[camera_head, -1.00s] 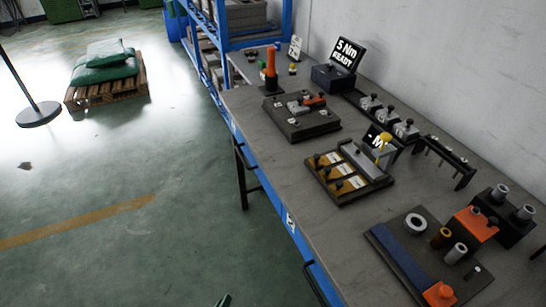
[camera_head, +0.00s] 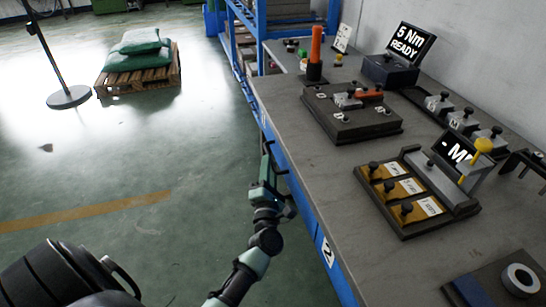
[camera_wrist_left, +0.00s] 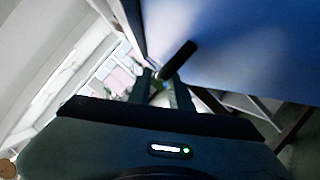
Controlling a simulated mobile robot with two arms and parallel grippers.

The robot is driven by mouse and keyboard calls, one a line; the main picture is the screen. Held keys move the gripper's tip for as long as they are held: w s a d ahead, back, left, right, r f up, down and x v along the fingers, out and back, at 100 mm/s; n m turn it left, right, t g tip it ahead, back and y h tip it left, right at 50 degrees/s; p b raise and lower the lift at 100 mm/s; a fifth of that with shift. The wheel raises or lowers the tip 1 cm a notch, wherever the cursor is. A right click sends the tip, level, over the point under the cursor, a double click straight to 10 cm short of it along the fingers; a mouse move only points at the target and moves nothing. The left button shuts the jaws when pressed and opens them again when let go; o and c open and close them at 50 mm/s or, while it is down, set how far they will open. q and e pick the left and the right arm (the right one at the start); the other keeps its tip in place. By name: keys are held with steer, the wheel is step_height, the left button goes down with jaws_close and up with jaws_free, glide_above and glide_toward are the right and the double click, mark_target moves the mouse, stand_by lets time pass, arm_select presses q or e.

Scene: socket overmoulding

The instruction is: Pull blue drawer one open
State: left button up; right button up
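The workbench's blue front (camera_head: 312,222) runs down the middle of the head view, with a "2" label on its nearer part. My left gripper (camera_head: 266,160) is beside the farther part of this front, where blue drawer one appears to be. In the left wrist view, a dark handle bar (camera_wrist_left: 178,60) stands out from the blue drawer face (camera_wrist_left: 240,45). My left fingers (camera_wrist_left: 162,84) are apart, with the bar's end at or just beyond their tips; contact is not clear. The drawer looks flush with the bench. My right gripper is not in view.
The grey bench top (camera_head: 300,150) carries a dark fixture (camera_head: 350,130), a tray with yellow plates (camera_head: 415,205) and a "5 Nm READY" display (camera_head: 410,42). The green floor left of the bench is open, with a pallet (camera_head: 140,84) farther off.

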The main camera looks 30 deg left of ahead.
arm_select(q)
steer(key=shift+x, duration=1.9)
steer(key=shift+f, duration=0.1)
jaws_close()
